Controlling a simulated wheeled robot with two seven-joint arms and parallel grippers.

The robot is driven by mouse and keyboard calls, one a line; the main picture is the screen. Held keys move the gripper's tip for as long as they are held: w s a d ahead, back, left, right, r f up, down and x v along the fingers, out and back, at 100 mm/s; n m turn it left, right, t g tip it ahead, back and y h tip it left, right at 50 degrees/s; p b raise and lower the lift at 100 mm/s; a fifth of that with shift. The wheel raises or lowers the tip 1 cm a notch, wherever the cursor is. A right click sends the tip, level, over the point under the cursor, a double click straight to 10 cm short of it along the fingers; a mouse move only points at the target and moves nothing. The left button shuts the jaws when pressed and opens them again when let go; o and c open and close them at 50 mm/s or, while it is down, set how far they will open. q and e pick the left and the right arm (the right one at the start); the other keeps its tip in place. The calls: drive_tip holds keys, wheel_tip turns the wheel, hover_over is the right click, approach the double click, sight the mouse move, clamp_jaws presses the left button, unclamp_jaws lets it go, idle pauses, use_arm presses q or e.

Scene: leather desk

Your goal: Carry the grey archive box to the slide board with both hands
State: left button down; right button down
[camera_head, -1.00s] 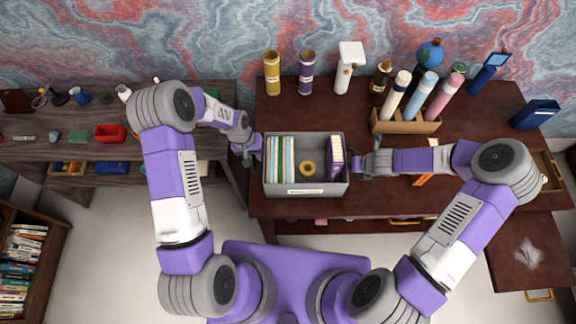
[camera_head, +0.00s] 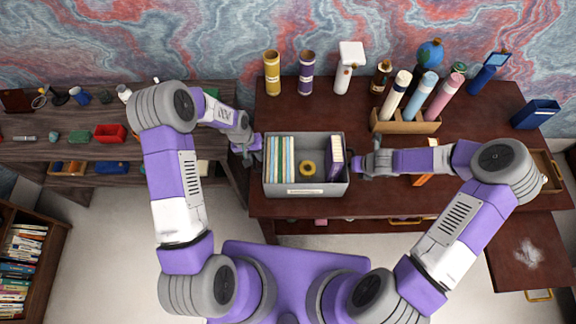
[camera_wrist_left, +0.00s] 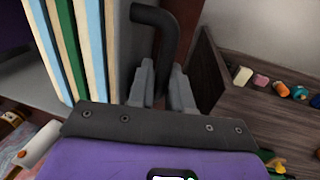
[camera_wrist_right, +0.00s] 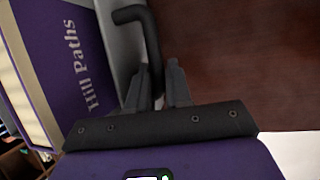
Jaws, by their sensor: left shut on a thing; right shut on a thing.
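The grey archive box (camera_head: 306,188) sits at the left front part of the dark desk in the head view. It holds several thin books, a yellow ring and a purple book (camera_head: 335,158). My left gripper (camera_head: 258,150) is at the box's left side, and in the left wrist view its fingers are shut on a dark bent handle (camera_wrist_left: 158,22). My right gripper (camera_head: 356,168) is at the right side, shut on the matching handle (camera_wrist_right: 135,14) in the right wrist view. I cannot make out the slide board for certain.
A wooden rack (camera_head: 405,123) with several rolled tubes stands behind and right of the box. A yellow cylinder (camera_head: 272,73) and a purple one (camera_head: 306,73) stand at the back. A shelf unit (camera_head: 60,150) is at the left. Desk surface between box and cylinders is clear.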

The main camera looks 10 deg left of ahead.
use_arm(q)
drive_tip(key=shift+w+r, duration=0.1)
drive_tip(key=shift+r, duration=0.15)
use_arm(e)
drive_tip(key=shift+w+r, duration=0.1)
drive_tip(key=shift+r, duration=0.15)
